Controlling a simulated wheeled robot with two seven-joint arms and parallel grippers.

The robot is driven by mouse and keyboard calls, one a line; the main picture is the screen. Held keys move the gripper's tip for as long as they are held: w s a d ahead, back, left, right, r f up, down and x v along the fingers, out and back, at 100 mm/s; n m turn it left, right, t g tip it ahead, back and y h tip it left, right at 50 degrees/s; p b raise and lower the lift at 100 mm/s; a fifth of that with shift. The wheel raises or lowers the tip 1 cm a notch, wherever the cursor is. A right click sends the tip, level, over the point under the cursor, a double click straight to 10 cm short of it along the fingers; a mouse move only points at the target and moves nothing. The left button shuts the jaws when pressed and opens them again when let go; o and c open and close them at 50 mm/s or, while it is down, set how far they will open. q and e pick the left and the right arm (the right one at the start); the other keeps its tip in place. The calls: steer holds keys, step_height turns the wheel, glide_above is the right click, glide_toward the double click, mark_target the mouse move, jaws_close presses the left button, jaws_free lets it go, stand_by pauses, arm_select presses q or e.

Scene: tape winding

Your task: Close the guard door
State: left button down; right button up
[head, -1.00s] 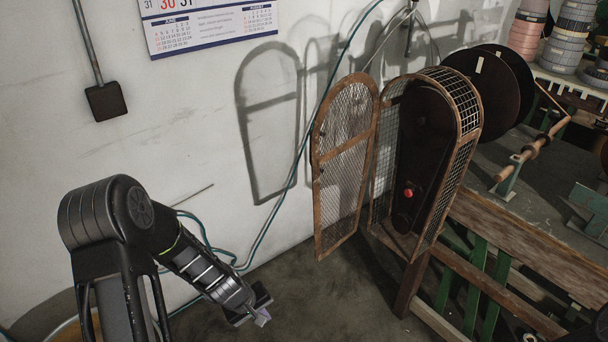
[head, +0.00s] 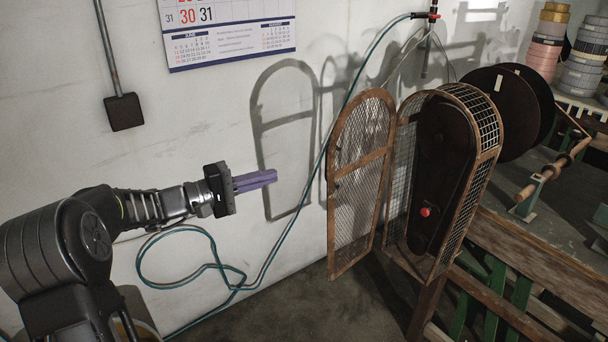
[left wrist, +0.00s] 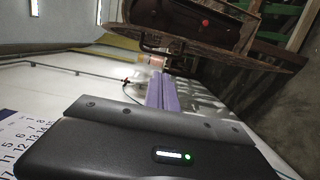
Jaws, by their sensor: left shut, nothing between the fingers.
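The guard door (head: 361,180), an arched wooden frame with wire mesh, stands open to the left of the guard housing (head: 447,180). Inside the housing is a dark belt cover with a red knob (head: 425,211). My left gripper (head: 275,177), with purple fingers, is shut and empty. It points right toward the door, and a gap shows between the fingertips and the door frame. In the left wrist view the purple fingers (left wrist: 161,92) lie together, with the housing's red knob (left wrist: 205,23) beyond at the top. My right gripper is not in view.
A wall calendar (head: 228,30) and a dark box (head: 123,111) on a pipe are on the white wall. A teal hose (head: 290,215) hangs down the wall behind my gripper. A bench (head: 530,240) with reels stands right.

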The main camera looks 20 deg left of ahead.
arm_select(q)
steer(key=w+d+p, duration=0.2)
steer(key=w+d, duration=0.4)
steer(key=d, duration=0.4)
steer(key=shift+f, duration=0.1)
stand_by(0.4)
